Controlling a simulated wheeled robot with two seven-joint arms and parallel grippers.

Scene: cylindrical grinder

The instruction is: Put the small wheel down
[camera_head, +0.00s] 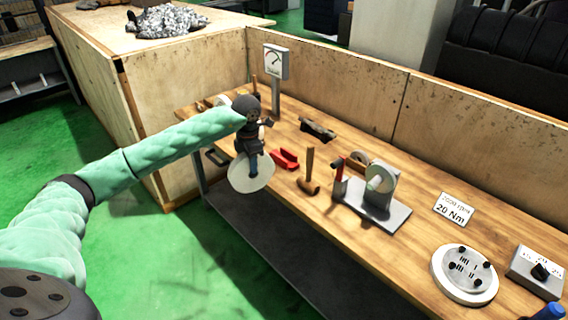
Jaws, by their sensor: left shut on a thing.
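My left arm reaches in from the left, and its dark left gripper (253,157) points down at the near edge of the wooden bench (330,215). The gripper is shut on a pale round disc (250,177), which looks like the small wheel. The wheel shows just in front of the bench's near edge, below the gripper. The gripper covers its upper part, and I cannot tell whether it touches the bench. My right gripper is not in view.
Red blocks (285,159), a wooden mallet (309,174) and a grey stand with a wheel (376,194) are right of the gripper. A dial gauge (276,63) stands behind. A bolted round plate (464,275) and a knob box (537,272) lie far right.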

